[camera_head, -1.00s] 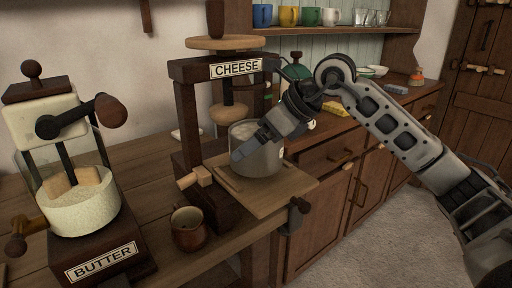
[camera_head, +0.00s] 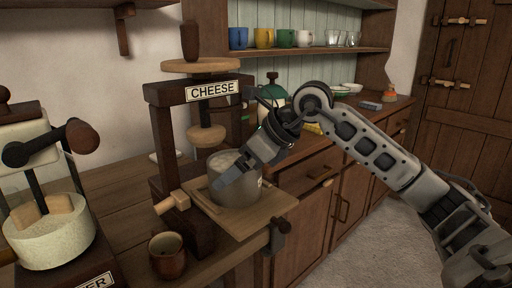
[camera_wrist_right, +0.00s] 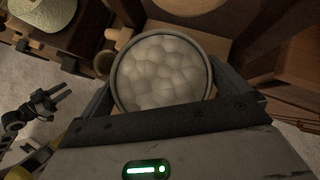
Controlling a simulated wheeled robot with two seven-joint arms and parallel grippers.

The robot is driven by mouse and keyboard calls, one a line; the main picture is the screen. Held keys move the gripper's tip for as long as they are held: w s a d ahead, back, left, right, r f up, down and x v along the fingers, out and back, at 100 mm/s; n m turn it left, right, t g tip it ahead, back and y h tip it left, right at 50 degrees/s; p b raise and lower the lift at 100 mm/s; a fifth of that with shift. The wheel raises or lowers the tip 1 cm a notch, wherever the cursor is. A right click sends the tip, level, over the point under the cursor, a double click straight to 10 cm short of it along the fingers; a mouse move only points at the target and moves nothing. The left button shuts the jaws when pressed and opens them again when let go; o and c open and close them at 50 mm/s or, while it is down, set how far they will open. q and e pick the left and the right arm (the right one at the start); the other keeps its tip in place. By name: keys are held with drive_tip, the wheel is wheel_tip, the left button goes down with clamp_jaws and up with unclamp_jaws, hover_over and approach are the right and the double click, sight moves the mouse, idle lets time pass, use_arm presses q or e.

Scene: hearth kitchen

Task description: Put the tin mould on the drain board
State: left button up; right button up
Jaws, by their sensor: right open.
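The tin mould (camera_head: 238,185) is a grey round tin filled with pale lumpy curd. It stands upright on a square wooden board (camera_head: 262,213) at the foot of the cheese press (camera_head: 166,150). My right gripper (camera_head: 228,178) is at the mould. In the right wrist view its open fingers (camera_wrist_right: 165,85) lie on either side of the mould (camera_wrist_right: 162,70); I cannot tell whether they touch it. My left gripper (camera_wrist_right: 62,96) shows at the left of that view, its fingers apart and empty. I cannot tell which surface is the drain board.
A copper-brown mug (camera_head: 167,256) stands by the press's front. The press's plunger (camera_head: 207,137) hangs above the mould. A counter with bowls (camera_head: 352,87) and a green-lidded can (camera_head: 272,92) lies behind.

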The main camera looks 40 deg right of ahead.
drive_tip(key=b+v, duration=0.1)
drive_tip(key=v, duration=1)
